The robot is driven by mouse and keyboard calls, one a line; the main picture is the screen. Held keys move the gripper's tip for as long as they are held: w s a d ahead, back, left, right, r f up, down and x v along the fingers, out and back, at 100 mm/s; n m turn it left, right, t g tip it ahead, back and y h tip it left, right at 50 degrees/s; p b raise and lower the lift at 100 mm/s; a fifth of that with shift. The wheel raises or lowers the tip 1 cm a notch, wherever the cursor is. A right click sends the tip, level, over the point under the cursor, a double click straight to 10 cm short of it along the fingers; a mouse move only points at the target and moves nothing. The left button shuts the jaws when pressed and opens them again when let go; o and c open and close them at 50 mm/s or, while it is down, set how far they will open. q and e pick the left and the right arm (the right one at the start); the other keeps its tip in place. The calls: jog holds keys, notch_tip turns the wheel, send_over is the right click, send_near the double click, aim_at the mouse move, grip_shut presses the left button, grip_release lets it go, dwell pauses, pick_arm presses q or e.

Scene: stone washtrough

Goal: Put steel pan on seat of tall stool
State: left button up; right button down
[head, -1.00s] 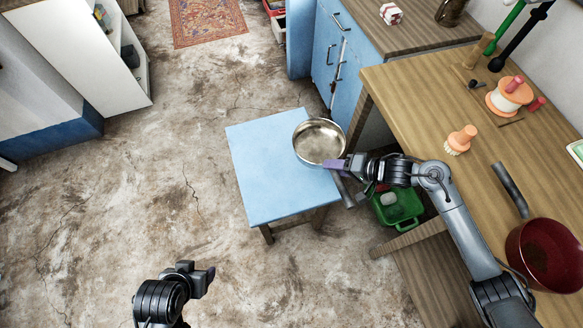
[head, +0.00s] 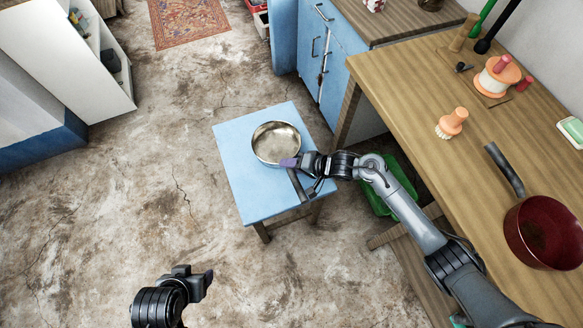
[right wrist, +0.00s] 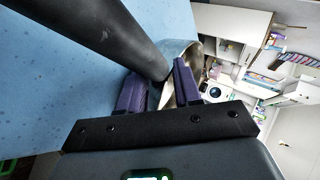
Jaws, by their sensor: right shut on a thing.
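The steel pan (head: 276,146) is round, shiny and empty, and shows over the blue seat of the tall stool (head: 240,190). Its dark handle (head: 297,184) points toward the front right. My right gripper (head: 291,163) is shut on the pan at the handle end near the bowl. In the right wrist view the handle (right wrist: 100,35) runs between the purple fingers, with the blue seat (right wrist: 45,90) close by. I cannot tell whether the pan's base touches the seat. My left gripper (head: 203,279) is away at the bottom over the floor; its jaw opening is unclear.
The wooden worktop (head: 440,110) on the right holds a red saucepan (head: 545,232), a brush (head: 452,123) and other tools. A green crate (head: 402,187) stands below it, behind my right arm. Blue cabinets (head: 330,60) stand behind the stool.

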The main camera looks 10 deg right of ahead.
jog(key=shift+f, duration=0.95)
pick_arm(q)
jog(key=shift+f, duration=0.25)
jog(key=shift+a, duration=0.15)
pick_arm(e)
jog(key=c, duration=0.8)
grip_release()
jog(key=shift+f, duration=0.15)
